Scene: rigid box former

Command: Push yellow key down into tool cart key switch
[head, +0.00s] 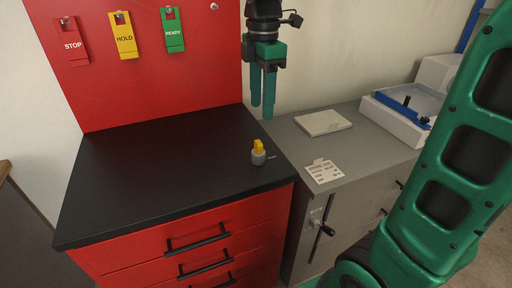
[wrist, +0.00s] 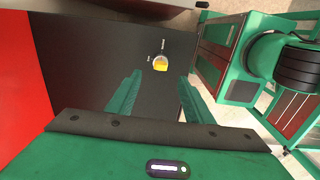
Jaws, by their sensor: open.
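The yellow key (head: 259,146) stands upright in the grey round key switch (head: 258,158) near the right front of the tool cart's black top (head: 150,165). In the wrist view the yellow key (wrist: 160,67) and the pale ring of the key switch (wrist: 157,60) show beyond the fingertips. How deep the key sits is hard to tell. My gripper (head: 262,108) is open and empty. It hangs with its fingers down, above and behind the key, apart from it. In the wrist view my gripper (wrist: 158,76) shows its two green fingers spread, with black cart top between them.
A red back panel (head: 160,60) holds STOP (head: 72,45), HOLD (head: 124,40) and READY (head: 173,35) tags. A grey cabinet (head: 345,160) at right carries a flat pad (head: 323,122), a label card (head: 324,171) and a white tray (head: 400,115). The remaining black top is clear.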

